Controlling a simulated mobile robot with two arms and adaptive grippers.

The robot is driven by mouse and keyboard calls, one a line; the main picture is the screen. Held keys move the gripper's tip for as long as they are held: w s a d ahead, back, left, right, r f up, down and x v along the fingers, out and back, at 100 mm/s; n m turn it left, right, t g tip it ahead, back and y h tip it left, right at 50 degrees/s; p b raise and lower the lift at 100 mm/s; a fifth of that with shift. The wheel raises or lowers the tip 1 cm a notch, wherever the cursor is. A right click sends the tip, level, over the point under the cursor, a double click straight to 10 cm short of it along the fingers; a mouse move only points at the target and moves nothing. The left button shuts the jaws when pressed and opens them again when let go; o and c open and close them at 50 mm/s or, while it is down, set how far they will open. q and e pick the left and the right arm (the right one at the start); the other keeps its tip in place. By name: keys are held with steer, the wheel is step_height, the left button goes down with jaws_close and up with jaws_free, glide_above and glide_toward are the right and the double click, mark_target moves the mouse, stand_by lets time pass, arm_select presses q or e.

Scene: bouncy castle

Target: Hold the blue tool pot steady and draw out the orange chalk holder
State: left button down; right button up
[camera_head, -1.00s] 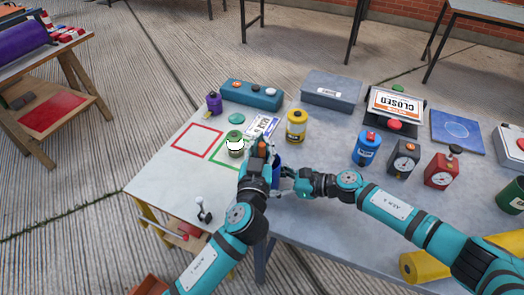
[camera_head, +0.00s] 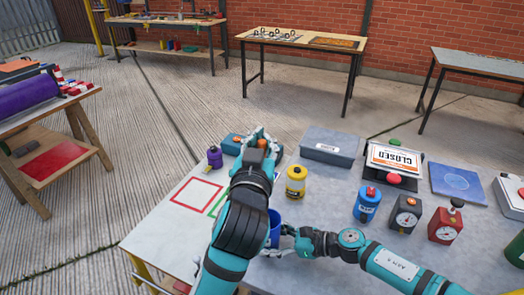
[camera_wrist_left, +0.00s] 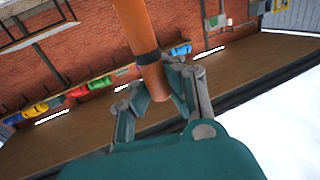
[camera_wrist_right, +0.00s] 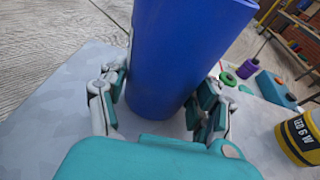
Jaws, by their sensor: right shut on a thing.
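The blue tool pot (camera_head: 273,228) stands on the table, partly hidden behind my left arm in the head view. My right gripper (camera_head: 290,232) is shut on it, with a finger on either side of the pot (camera_wrist_right: 180,60) in the right wrist view. The orange chalk holder (camera_head: 262,143) is between the fingers of my left gripper (camera_head: 257,138), high above the pot. In the left wrist view the holder (camera_wrist_left: 137,25) is an orange rod with a dark band, and the fingers close around one end. Its other end is out of frame and hidden by my arm in the head view.
A yellow pot (camera_head: 296,181) stands just right of my left arm. A purple bottle (camera_head: 215,157) and red square outline (camera_head: 196,191) are left of it.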

steer(key=o, duration=1)
steer(key=shift+c, duration=0.2)
